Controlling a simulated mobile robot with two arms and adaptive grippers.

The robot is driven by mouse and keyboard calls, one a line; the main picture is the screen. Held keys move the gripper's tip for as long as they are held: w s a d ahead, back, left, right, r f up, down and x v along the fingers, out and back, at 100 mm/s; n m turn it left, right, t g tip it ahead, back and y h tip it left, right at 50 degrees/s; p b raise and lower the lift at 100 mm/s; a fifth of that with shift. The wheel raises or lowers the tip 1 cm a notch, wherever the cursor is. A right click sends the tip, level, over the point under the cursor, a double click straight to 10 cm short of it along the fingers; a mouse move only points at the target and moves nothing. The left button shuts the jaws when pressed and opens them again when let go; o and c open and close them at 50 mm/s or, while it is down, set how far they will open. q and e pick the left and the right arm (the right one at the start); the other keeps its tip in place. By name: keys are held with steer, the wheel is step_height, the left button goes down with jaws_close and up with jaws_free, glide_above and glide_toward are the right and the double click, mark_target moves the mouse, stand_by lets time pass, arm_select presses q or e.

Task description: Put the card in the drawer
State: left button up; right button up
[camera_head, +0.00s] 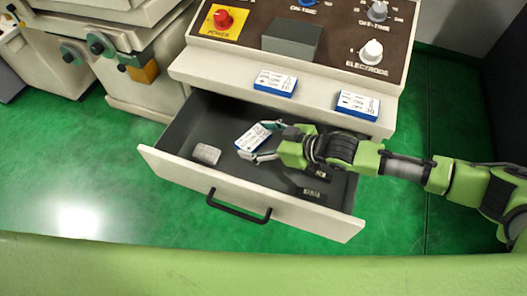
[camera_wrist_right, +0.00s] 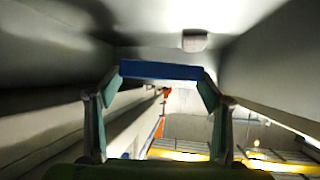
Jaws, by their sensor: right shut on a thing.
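A white card with a blue edge (camera_head: 251,137) is held in my right gripper (camera_head: 262,141), which is shut on it. The gripper and card are over the open drawer (camera_head: 172,166), within its walls as seen from the head. In the right wrist view the card's blue edge (camera_wrist_right: 160,70) spans between the two fingertips. I cannot tell whether the card touches the drawer floor. The drawer is pulled out, with a dark handle (camera_head: 238,207) on its front. My left gripper is not in view.
A small grey block (camera_head: 206,153) lies in the drawer's left part, and a dark item (camera_head: 312,193) lies near its front right. Two similar white-and-blue cards (camera_head: 275,82) (camera_head: 357,104) lie on the ledge above, below the knobs and red power button (camera_head: 222,18).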

step_height(320, 180, down, 8)
steer(key=shift+r, duration=0.2)
steer(key=shift+f, duration=0.15)
steer(key=o, duration=1.2)
steer(key=shift+c, duration=0.2)
steer(key=v, duration=0.7)
steer(key=shift+s+d+r, duration=0.2)
steer(key=shift+r, duration=0.05)
